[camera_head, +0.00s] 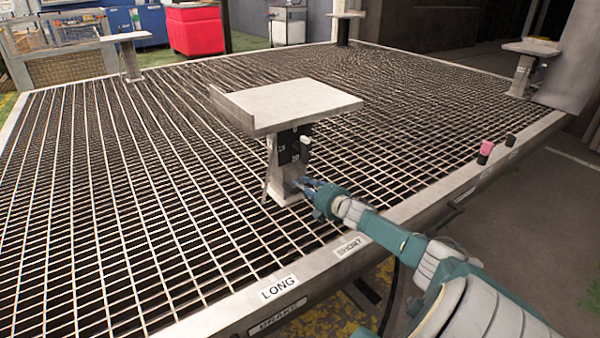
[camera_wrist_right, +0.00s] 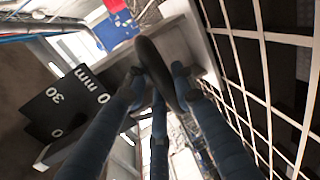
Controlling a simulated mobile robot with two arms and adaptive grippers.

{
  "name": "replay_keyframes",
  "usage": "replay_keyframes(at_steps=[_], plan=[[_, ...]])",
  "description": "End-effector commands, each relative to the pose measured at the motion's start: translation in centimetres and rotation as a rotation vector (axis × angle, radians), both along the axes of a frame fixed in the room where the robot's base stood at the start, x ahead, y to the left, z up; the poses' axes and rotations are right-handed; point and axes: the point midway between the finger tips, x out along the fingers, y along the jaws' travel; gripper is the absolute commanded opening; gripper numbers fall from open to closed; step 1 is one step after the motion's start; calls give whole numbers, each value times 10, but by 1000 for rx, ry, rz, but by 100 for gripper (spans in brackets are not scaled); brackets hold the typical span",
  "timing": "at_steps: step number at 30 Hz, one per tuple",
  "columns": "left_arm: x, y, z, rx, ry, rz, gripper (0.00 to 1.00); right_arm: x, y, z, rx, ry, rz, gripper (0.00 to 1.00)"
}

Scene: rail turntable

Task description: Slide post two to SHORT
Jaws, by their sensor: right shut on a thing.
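A grey post (camera_head: 281,165) with a flat plate (camera_head: 290,104) on top stands upright on the grating near the front edge; I cannot read a post number on it. The SHORT label (camera_head: 351,246) and the LONG label (camera_head: 279,288) lie on the front rim. The post stands behind these labels. My right gripper (camera_head: 303,186) is low at the post's right side. In the right wrist view its blue fingers (camera_wrist_right: 158,88) are closed around a dark, rounded handle (camera_wrist_right: 155,65). The head view does not show this grip clearly. My left gripper is not in view.
The grated turntable deck (camera_head: 130,215) carries other plated posts at the back left (camera_head: 131,62), back (camera_head: 343,30) and right (camera_head: 521,75). A pink-topped peg (camera_head: 486,149) and a black peg (camera_head: 510,141) stand at the right rim. A black scale (camera_wrist_right: 65,102) shows in the wrist view.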

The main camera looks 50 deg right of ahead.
Motion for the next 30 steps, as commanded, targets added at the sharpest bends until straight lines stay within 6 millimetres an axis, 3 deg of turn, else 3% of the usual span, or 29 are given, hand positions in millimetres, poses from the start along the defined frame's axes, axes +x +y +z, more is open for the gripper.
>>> replay_keyframes(at_steps=[5, 6, 9, 20, 30], plan=[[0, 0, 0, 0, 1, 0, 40, -3, -4, -3, -2, 9, -8, 0], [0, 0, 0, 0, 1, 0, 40, -3, -4, -3, -2, 9, -8, 27], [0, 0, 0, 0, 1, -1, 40, -3, -3, -3, -2, 9, -7, 43], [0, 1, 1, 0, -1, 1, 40, -3, 0, -3, 0, 6, -3, 43], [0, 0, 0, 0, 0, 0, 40, -37, 8, 3, 0, 9, -2, 43]])
